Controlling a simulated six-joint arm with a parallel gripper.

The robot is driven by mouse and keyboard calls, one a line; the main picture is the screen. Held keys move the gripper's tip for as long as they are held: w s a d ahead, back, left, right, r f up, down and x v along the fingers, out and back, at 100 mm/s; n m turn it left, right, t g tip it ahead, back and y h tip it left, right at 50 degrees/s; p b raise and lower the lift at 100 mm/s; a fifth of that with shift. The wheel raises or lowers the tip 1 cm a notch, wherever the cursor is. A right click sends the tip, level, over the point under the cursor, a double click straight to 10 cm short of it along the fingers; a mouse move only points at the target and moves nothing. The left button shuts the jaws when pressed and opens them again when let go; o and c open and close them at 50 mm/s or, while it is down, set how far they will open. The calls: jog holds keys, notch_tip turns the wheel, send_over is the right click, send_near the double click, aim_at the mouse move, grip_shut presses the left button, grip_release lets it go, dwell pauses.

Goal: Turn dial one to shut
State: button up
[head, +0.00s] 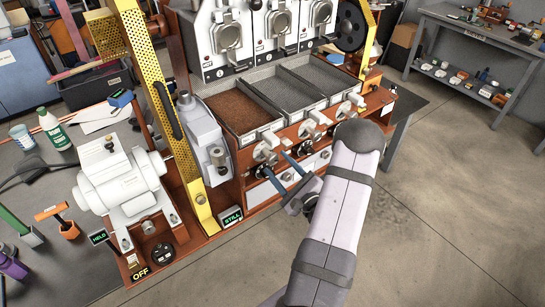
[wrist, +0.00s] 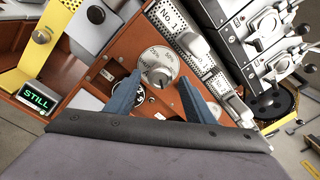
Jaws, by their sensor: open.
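A round silver dial with a knob (wrist: 158,66) and percent markings on its face sits between my fingers in the wrist view. It looks to be the leftmost dial (head: 266,152) on the orange front panel in the head view; no number naming it is readable. My gripper (head: 279,165) is open, its two blue fingers pointing at the panel. In the wrist view the fingers of my gripper (wrist: 160,82) stand on either side of the dial's lower part, with no clear contact. The dial's exact setting is not readable.
More dials (head: 315,124) sit to the right along the panel, beneath the metal cooling trays (head: 285,92). A yellow perforated post (head: 185,145) and a green STILL display (head: 231,217) stand to the left. A black round part (wrist: 143,98) lies just below the dial.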

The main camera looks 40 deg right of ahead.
aim_at(274, 161)
jog(key=shift+w+d+p, duration=0.2)
jog(key=shift+w+p, duration=0.4)
jog(key=shift+w, duration=1.55)
jog(key=c, duration=1.1)
